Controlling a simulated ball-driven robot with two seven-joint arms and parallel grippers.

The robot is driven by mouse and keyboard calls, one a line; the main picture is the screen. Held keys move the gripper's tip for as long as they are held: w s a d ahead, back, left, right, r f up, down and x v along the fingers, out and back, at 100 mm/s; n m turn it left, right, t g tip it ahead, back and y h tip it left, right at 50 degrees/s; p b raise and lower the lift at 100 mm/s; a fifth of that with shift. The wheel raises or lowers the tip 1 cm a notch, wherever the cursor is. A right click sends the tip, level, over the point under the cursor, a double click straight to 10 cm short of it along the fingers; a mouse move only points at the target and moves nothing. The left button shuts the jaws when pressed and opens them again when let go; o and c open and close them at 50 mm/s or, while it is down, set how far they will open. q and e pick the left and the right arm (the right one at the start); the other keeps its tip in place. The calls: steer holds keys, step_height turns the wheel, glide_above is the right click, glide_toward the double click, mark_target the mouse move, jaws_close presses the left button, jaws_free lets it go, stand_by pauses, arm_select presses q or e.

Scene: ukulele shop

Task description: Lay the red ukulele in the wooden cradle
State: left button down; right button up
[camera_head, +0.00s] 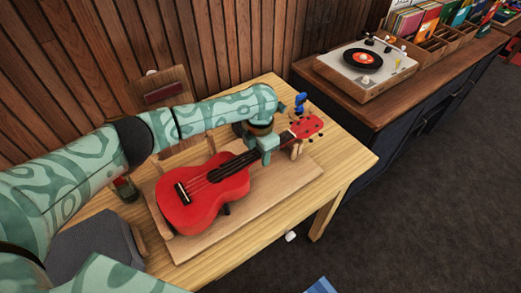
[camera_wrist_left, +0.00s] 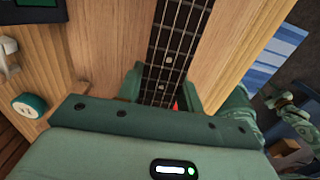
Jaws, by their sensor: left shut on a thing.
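The red ukulele (camera_head: 210,198) lies face up over the wooden cradle (camera_head: 262,210), its body toward the lower left and its headstock (camera_head: 306,126) toward the upper right. My left gripper (camera_head: 268,150) is shut on the ukulele's neck near the headstock. In the left wrist view the dark fretboard (camera_wrist_left: 168,50) runs between the fingers. A wooden post of the cradle (camera_head: 296,151) stands beside the neck. The body hides much of the cradle, so I cannot tell whether the ukulele rests fully on it. My right gripper is not in view.
The cradle stands on a light wooden table (camera_head: 345,160). A blue object (camera_head: 299,106) stands behind the headstock. A wooden stand (camera_head: 160,88) is at the back by the slatted wall. A turntable (camera_head: 365,62) and record crates (camera_head: 445,38) sit on the cabinet to the right.

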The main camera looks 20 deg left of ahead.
arm_select(q)
steer(key=shift+f, duration=0.45)
steer(key=c, duration=0.8)
jaws_free()
steer(key=shift+c, duration=0.2)
steer(key=shift+r, duration=0.1)
steer(key=shift+r+p, duration=0.7)
steer(key=shift+r, duration=0.2)
steer(key=shift+r, duration=0.1)
